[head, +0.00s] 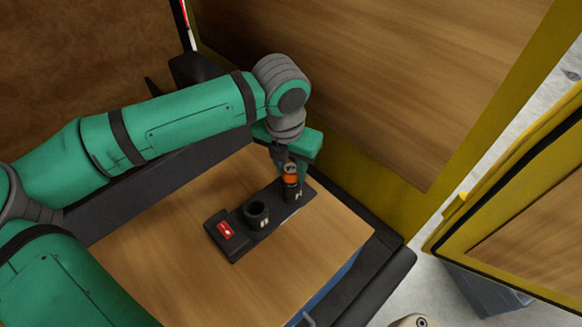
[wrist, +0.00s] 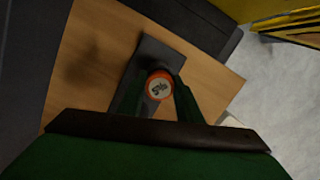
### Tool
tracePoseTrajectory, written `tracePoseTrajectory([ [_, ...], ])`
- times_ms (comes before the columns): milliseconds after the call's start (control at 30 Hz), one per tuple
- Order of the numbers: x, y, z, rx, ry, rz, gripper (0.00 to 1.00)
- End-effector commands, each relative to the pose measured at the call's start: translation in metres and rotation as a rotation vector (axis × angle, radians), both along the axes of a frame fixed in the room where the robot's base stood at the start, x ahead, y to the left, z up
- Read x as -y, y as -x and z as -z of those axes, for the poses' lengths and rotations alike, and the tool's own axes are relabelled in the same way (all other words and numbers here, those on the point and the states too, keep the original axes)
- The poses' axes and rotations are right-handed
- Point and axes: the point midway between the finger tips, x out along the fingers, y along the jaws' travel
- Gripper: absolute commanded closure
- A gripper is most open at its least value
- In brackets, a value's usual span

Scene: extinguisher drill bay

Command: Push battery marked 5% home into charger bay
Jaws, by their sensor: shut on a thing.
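The battery (head: 290,172), black with an orange band, stands upright at the right-hand bay of the black charger (head: 268,228). In the wrist view the battery's orange-rimmed white top (wrist: 158,87) reads 5%. My gripper (head: 287,165) is above that bay, its fingers shut on the battery's upper part; the fingers also show on both sides of it in the wrist view (wrist: 160,95). The battery's lower end is hidden in the bay, so how deep it sits I cannot tell. The charger's other round bay (head: 257,213) looks empty.
The charger lies on a wooden tabletop (head: 160,245) with bare room at the front and left. A yellow-framed wooden panel (head: 380,80) rises behind, close to my gripper. Another yellow-framed panel (head: 520,200) stands at right.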

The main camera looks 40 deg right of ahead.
Motion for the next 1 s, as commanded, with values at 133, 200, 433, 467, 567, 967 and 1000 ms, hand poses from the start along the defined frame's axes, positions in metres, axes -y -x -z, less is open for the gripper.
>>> tracePoseTrajectory([
  [133, 0.000, 0.001, 0.000, 0.000, 0.000, 0.001, 0.94],
  [200, 0.000, 0.001, 0.000, 0.000, 0.000, 0.002, 0.94],
  [433, 0.000, 0.001, 0.000, 0.000, 0.000, 0.002, 0.46],
  [467, 0.000, 0.001, 0.000, 0.000, 0.000, 0.001, 0.46],
  [567, 0.000, 0.001, 0.000, 0.000, 0.000, 0.000, 0.46],
  [967, -0.006, 0.002, -0.040, 0.004, 0.000, -0.003, 0.46],
  [1000, -0.007, 0.003, -0.047, 0.004, 0.000, -0.003, 0.46],
])
